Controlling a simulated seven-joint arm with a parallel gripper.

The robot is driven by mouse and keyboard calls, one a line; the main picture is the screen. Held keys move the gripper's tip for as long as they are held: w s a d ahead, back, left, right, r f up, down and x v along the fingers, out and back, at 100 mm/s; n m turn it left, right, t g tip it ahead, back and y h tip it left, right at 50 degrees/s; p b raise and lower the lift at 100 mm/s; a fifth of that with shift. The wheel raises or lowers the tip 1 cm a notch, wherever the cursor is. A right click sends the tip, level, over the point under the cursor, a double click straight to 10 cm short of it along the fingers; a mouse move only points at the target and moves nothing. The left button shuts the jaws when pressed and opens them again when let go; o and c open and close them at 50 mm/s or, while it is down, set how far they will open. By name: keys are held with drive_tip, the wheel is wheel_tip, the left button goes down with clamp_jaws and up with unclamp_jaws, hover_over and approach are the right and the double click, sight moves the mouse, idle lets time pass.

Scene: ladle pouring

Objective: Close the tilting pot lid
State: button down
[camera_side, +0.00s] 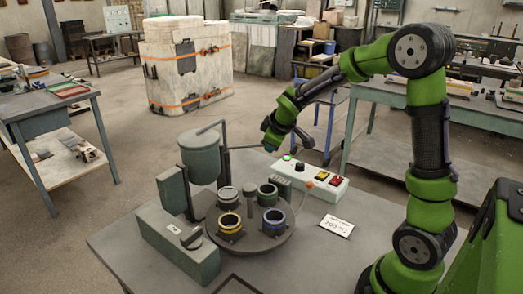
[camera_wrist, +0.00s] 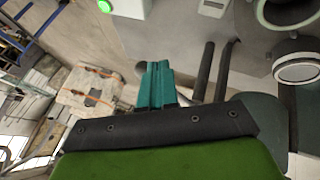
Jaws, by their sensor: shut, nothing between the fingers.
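The tilting pot (camera_side: 203,160) is a grey-green cylinder at the left of the turntable in the side view, standing upright with a bent bar rising over its top. A thin rod sticks out from its upper right side toward my gripper. I cannot tell the lid apart from the pot's top or see whether it is open. My gripper (camera_side: 270,141) is to the right of the pot, at about the height of its top, and apart from its body. In the wrist view its teal fingers (camera_wrist: 157,84) are together and empty, with dark bars beside them.
A turntable (camera_side: 250,246) carries several cups with coloured rims below my gripper. A control panel (camera_side: 325,185) with a lit green button stands to the right, near a white 700 °C sign (camera_side: 337,226). A grey box (camera_side: 172,238) stands at the front left. The table's right front is clear.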

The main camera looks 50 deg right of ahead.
drive_tip(key=s+f+v, duration=0.1)
drive_tip(key=v, duration=1)
drive_tip(key=s+a+m+t+y, duration=0.1)
drive_tip(key=s+a+m+y, duration=0.4)
drive_tip(key=s+a, duration=0.9)
drive_tip(key=shift+a+r+m+y, duration=0.2)
drive_tip(key=shift+a+m+y, duration=0.1)
drive_tip(key=shift+a+m, duration=0.65)
drive_tip(key=shift+d, duration=0.15)
